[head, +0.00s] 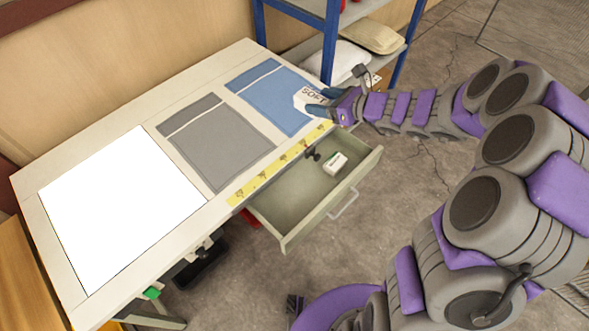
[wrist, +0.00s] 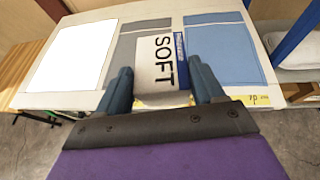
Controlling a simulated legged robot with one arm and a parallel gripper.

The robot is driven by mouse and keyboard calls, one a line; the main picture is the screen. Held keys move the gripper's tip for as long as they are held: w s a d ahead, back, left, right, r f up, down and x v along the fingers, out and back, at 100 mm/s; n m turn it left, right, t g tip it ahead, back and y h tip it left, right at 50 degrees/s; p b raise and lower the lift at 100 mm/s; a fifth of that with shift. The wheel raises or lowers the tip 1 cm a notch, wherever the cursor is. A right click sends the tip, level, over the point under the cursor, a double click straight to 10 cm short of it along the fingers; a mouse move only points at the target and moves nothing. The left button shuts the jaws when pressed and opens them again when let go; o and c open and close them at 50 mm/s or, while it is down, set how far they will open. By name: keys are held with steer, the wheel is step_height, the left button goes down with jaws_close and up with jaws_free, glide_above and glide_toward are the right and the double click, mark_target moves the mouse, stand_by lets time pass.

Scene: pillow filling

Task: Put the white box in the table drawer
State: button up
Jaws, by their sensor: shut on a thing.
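A white box (head: 308,99) with the word SOFT on it is held in my gripper (head: 324,104), above the blue cloth at the table's right part. In the wrist view the white box (wrist: 160,62) sits between the two dark blue fingers of my gripper (wrist: 160,90), with a blue panel on its right side. The table drawer (head: 290,205) is pulled open below the table's front edge, in front of and below my gripper. A small white and green box (head: 335,163) and a small dark item (head: 312,153) lie inside the drawer.
The table (head: 215,75) bears a white sheet (head: 122,210), a grey cloth (head: 218,145) and a blue cloth (head: 272,92). A yellow tape (head: 278,165) runs along its front edge. A blue-framed shelf (head: 330,40) with pillows stands behind.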

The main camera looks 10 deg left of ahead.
steer(key=s+a+f+n+g+h, duration=0.1)
steer(key=s+a+f+n+g, duration=0.3)
steer(key=s+f+n+g, duration=0.35)
steer(key=s+a+f+n+g, duration=0.3)
steer(key=s+f+n+g, duration=0.4)
steer(key=g, duration=0.1)
steer(key=s+d+f+n+g+h, duration=0.1)
steer(key=s+d+f+n+h, duration=0.35)
steer(key=n+h, duration=0.4)
steer(key=s+d+f+n+g+h, duration=0.25)
steer(key=d+f+n+h, duration=0.2)
steer(key=n+h, duration=0.45)
steer(key=w+d+n+t+h, duration=0.3)
steer(key=d+n+t+h, duration=0.3)
steer(key=n+t, duration=0.15)
steer(key=n+t+y+b, duration=0.1)
steer(key=n+t+y, duration=0.4)
steer(key=n+t, duration=1)
glide_above(300, 192)
step_height(300, 192, down, 12)
steer(key=m, duration=0.1)
steer(key=shift+t, duration=0.35)
steer(key=shift+s+f+b, duration=0.1)
steer(key=shift+f+b, duration=0.5)
steer(key=shift+f, duration=1.95)
